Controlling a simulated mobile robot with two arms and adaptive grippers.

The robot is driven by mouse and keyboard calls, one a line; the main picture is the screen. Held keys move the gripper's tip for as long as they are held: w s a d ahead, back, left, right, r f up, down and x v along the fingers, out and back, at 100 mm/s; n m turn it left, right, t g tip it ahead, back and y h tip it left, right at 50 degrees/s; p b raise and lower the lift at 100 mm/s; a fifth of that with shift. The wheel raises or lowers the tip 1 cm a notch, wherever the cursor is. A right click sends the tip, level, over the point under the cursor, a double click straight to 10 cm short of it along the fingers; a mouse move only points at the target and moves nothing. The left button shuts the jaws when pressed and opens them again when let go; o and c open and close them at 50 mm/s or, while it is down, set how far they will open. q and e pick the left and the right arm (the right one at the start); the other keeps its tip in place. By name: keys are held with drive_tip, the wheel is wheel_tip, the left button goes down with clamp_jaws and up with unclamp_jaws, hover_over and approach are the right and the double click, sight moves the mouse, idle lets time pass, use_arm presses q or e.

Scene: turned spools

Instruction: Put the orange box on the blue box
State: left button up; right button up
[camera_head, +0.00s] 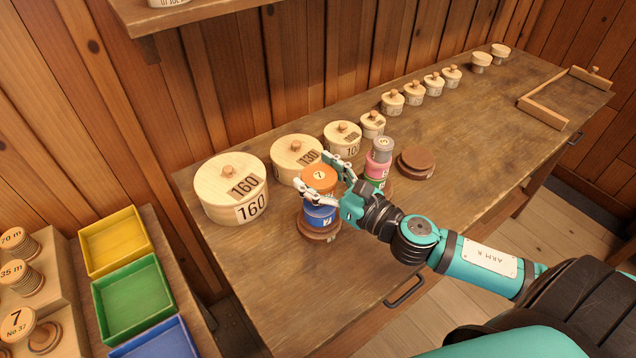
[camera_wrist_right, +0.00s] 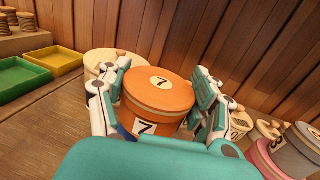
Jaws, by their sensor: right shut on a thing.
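The orange box (camera_head: 319,177) is a round lidded box marked 7. My right gripper (camera_head: 324,182) is shut on it, with one finger on each side. In the right wrist view the orange box (camera_wrist_right: 158,98) sits between the two fingers, slightly tilted in the picture. The blue box (camera_head: 320,213) is directly below it, on a round brown wooden base (camera_head: 319,231) on the bench. The orange box appears to be at the top of the blue box; whether they touch I cannot tell. A sliver of blue (camera_wrist_right: 124,131) shows under the orange box. My left gripper is out of view.
A stack of pink, green and grey boxes (camera_head: 379,160) stands just right of my right gripper. Large pale lidded boxes (camera_head: 230,188) stand behind and left. A brown base (camera_head: 416,161) is empty. Coloured trays (camera_head: 115,240) are at left. The bench front is clear.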

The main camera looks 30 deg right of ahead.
sight(318, 187)
wheel_tip(318, 187, down, 3)
drive_tip(key=shift+r, duration=0.1)
drive_tip(key=shift+f, duration=0.2)
drive_tip(key=shift+f+b, duration=0.15)
drive_tip(key=shift+b, duration=0.25)
drive_tip(key=o, duration=1.2)
